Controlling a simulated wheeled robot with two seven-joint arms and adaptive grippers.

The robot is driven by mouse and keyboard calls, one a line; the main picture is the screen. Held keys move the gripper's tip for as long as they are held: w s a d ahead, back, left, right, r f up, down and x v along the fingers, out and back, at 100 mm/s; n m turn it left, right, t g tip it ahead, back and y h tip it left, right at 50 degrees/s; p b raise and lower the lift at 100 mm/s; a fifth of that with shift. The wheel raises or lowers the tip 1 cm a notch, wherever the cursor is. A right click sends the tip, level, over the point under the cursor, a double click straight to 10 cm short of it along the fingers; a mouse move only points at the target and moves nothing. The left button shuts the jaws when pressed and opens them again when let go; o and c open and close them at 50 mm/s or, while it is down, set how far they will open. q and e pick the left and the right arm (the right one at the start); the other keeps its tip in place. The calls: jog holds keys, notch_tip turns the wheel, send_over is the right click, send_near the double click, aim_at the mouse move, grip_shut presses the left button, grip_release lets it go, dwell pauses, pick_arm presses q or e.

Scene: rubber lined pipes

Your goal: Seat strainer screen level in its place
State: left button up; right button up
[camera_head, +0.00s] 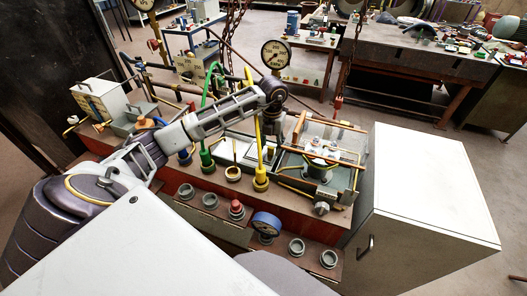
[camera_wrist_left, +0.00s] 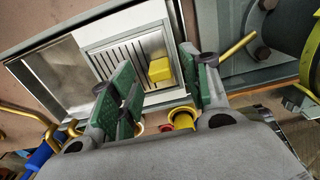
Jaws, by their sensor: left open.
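The strainer screen (camera_wrist_left: 118,58) is a pale slotted panel in the left wrist view, with a yellow block (camera_wrist_left: 159,70) standing on it like a grip. It lies inside a light metal tray (camera_wrist_left: 60,76); I cannot tell whether it is level or fully seated. My left gripper (camera_wrist_left: 160,82) has green-padded fingers spread wide, on either side of the yellow block in the picture, with nothing held. In the head view the left gripper (camera_head: 273,118) hangs over the bench near the pale trays (camera_head: 242,152). The screen is hard to make out there. My right gripper is not in view.
A clear-walled pump box (camera_head: 322,160) is on the right. Gauges, rings and a red knob (camera_head: 236,210) crowd the bench front. The white cabinet top (camera_head: 430,180) is clear.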

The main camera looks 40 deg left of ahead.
pick_arm(q)
jog(key=shift+f, duration=1.1)
grip_shut()
